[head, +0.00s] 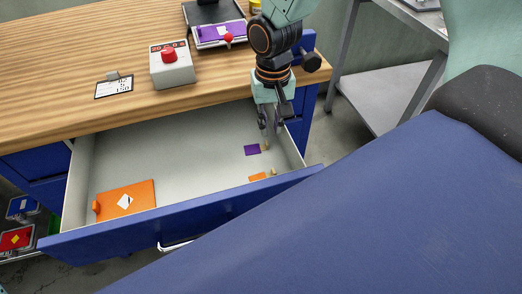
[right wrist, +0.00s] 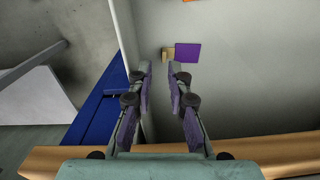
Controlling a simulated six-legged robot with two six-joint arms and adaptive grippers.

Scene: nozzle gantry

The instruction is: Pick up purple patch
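The purple patch (head: 252,150) is a small flat square with a tan tab on its right side. It lies on the floor of the open drawer (head: 180,155), towards the right end. In the right wrist view the patch (right wrist: 187,54) lies just beyond the fingertips, its tan tab (right wrist: 168,55) facing the gap between them. My right gripper (head: 268,132) points down into the drawer above the tab. It also shows in the right wrist view (right wrist: 162,72), with its fingers apart and nothing between them. My left gripper is out of view.
A small orange patch (head: 258,177) lies near the drawer front. A larger orange plate (head: 125,200) lies at the drawer's left end. The drawer's right wall (head: 293,148) is close to my right gripper. A red button box (head: 172,66) stands on the wooden worktop (head: 60,60).

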